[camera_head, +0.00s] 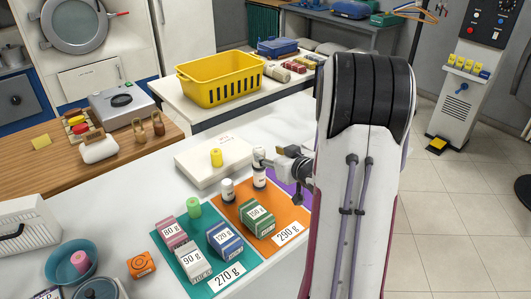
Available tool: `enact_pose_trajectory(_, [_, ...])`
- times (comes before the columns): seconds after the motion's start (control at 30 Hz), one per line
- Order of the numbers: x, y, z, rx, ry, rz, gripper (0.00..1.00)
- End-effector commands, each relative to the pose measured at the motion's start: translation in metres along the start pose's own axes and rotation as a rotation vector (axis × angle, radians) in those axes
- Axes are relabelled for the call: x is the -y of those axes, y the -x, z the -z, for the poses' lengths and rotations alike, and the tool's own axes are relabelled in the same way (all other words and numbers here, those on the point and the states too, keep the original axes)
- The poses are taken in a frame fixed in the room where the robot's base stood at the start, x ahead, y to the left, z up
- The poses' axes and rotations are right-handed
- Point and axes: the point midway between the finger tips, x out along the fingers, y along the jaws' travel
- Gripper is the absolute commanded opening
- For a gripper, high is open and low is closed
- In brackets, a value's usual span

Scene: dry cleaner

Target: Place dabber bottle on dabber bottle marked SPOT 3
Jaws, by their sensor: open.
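Two small white bottles with dark bands stand close together near the orange mat's back edge: one bottle (227,190) on the left and one bottle (259,178) on the right. A smaller white piece (258,154) shows directly above the right bottle. I cannot tell whether it rests on that bottle. Their markings are too small to read, so I cannot tell which is SPOT 3. My gripper (272,163) is open, just right of the right bottle and the white piece, coming in from the right. My arm hides part of the fingers and the table behind.
Labelled blocks stand on a teal mat (202,289) and an orange mat (290,216). A yellow basket (222,82) is behind.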

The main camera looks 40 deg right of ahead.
Motion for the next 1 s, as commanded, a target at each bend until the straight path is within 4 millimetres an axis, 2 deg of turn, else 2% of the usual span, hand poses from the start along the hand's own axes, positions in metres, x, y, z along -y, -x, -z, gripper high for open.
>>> enact_pose_trajectory(0.1, [-0.001, 0.015, 0.000, 0.000, 0.000, -0.002, 0.44])
enact_pose_trajectory(0.33, [0.000, 0.031, 0.000, 0.001, 0.001, -0.001, 0.44])
enact_pose_trajectory(1.0, [0.000, 0.035, 0.000, 0.001, 0.001, 0.000, 0.44])
